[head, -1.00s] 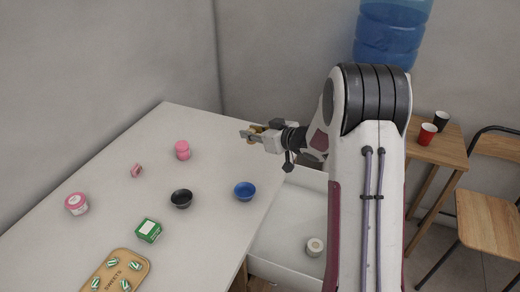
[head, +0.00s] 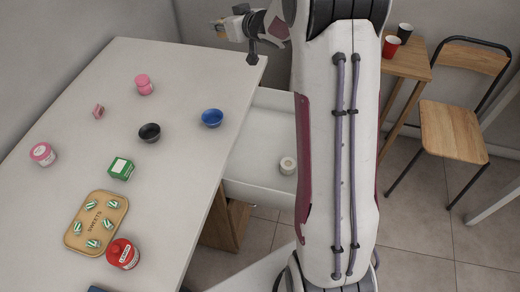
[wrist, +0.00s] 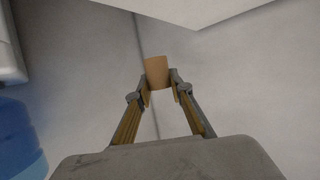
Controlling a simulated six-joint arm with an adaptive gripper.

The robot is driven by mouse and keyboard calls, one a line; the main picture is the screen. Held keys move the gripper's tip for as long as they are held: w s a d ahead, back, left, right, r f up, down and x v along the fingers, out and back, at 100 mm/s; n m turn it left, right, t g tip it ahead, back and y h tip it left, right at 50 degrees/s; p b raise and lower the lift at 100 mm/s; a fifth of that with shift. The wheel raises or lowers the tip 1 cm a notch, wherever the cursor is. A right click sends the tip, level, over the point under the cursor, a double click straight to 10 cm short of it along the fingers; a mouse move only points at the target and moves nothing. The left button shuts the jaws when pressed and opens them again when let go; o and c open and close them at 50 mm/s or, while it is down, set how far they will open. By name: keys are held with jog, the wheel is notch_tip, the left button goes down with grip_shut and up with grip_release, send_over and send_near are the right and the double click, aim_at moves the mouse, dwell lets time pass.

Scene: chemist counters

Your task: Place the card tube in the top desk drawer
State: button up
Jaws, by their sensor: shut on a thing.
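The card tube (wrist: 157,72) is a plain tan-brown cylinder in the wrist view. My gripper (wrist: 159,86) is shut on it, one finger on each side, with the tube standing out beyond the fingertips. In the head view my gripper (head: 222,28) shows above the far edge of the white desk, in front of the wall; the tube is too small to make out clearly there. The open white desk drawer (head: 258,140) is at the desk's right side, below and right of my gripper. My arm hides its right part.
A whitish roll (head: 288,165) lies in the drawer. On the desk are a blue bowl (head: 212,118), a black bowl (head: 150,132), a green box (head: 121,168), a pink jar (head: 144,85), a sweets tray (head: 97,222) and a red jar (head: 122,253). A chair (head: 453,130) stands right.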

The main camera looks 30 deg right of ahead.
jog(key=d+r+m+h, duration=0.2)
jog(key=d+h, duration=0.1)
jog(key=d, duration=0.1)
jog(key=m+g+h, duration=0.5)
jog(key=m+h, duration=0.4)
jog(key=m, duration=0.1)
send_over(291, 133)
notch_tip(291, 133, down, 6)
notch_tip(291, 133, down, 29)
dwell(1.1)
jog(key=shift+d, duration=0.1)
jog(key=shift+f, duration=2.9)
jog(key=shift+f, duration=0.1)
jog(key=shift+f, duration=2)
